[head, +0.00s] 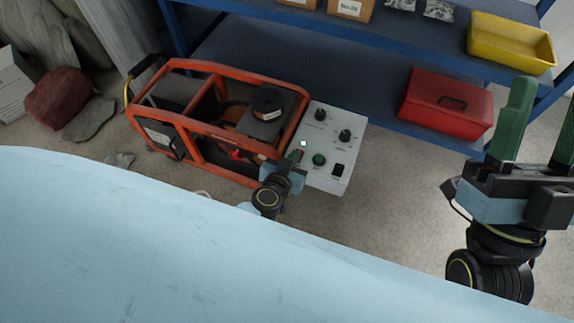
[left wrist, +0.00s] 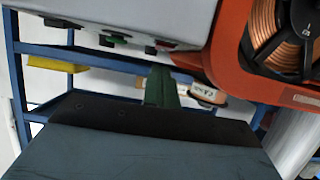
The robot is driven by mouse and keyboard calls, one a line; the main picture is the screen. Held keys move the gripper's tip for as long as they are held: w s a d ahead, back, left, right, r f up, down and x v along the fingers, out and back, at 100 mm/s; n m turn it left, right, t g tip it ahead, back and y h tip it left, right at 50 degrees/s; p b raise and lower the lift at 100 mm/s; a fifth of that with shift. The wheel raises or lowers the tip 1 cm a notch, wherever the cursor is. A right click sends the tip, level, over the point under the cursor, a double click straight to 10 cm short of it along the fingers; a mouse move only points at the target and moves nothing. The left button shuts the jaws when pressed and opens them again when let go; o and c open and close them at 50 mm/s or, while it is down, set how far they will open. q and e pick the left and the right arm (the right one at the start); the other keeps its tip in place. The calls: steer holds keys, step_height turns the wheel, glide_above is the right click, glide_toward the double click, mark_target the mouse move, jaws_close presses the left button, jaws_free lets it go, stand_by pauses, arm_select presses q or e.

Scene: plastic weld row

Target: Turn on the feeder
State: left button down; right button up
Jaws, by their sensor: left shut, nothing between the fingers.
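The feeder (head: 215,125) is an orange-framed machine on the floor. Its pale control panel (head: 326,120) on the right carries dark knobs, a green button (head: 319,160) and a black rocker switch (head: 338,171). A small bright spot (head: 303,143) shows near the panel's left side. My left gripper (head: 295,156) is shut and empty at the panel's lower left edge; I cannot tell if it touches. In the left wrist view its green fingers (left wrist: 160,88) are together below the panel (left wrist: 120,15). My right gripper (head: 547,100) is open and empty at the far right, away from the feeder.
A blue shelf (head: 380,108) stands behind, with a red toolbox (head: 447,103) and a yellow bin (head: 510,43). A large light-blue surface (head: 150,240) fills the front. Rubble and a reddish block (head: 57,98) lie at left. The floor right of the panel is clear.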

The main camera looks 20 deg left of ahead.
arm_select(q)
steer(key=r+p+v, duration=0.1)
steer(key=p+v, duration=0.6)
steer(key=v, duration=0.4)
steer(key=shift+s, duration=0.1)
stand_by(0.5)
